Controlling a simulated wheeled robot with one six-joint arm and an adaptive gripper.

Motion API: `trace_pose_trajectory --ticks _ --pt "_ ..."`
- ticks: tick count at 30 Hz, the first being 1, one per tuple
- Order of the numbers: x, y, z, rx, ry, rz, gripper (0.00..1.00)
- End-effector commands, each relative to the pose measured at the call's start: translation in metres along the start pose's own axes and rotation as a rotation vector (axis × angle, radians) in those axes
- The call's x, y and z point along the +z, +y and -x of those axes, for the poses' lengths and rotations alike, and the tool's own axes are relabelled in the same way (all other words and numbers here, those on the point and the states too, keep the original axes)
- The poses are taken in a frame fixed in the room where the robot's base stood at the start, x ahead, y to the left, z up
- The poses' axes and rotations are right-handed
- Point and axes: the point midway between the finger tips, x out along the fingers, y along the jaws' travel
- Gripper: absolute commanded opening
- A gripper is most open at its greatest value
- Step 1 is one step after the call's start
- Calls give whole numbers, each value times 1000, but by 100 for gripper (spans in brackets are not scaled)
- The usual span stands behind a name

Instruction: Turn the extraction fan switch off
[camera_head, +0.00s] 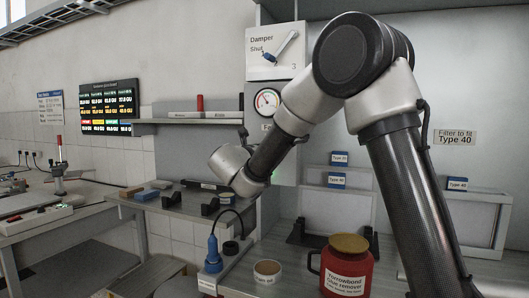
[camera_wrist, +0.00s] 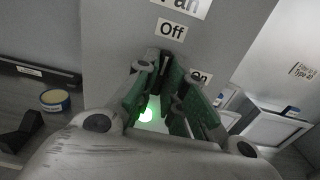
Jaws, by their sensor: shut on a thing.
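The dark fan switch (camera_wrist: 163,56) sits just below "Off", mostly covered by the fingers. My gripper (camera_wrist: 164,75) has its green-padded fingers shut on the switch, one on each side. A lit green lamp (camera_wrist: 147,115) shows between the fingers. In the head view my arm hides the switch and fingers; only part of the fan label (camera_head: 266,127) shows.
A round gauge (camera_head: 267,101) and a damper handle (camera_head: 281,48) are on the column above. A red glue remover jar (camera_head: 347,268), a small tub (camera_head: 267,271) and a blue plugged device (camera_head: 213,255) stand on the bench below. A shelf (camera_head: 180,126) juts out left of the column.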

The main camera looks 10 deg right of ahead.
Motion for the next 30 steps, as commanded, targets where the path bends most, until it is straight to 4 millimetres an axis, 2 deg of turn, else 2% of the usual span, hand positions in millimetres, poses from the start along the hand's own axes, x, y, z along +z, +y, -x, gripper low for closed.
trace_pose_trajectory --ticks 15,16,19,30 --pt "-2 0 0 1 4 22 0" --pt "-3 0 0 1 4 23 15" --pt "-2 0 0 1 3 21 33" --pt "-1 0 4 2 2 19 33"
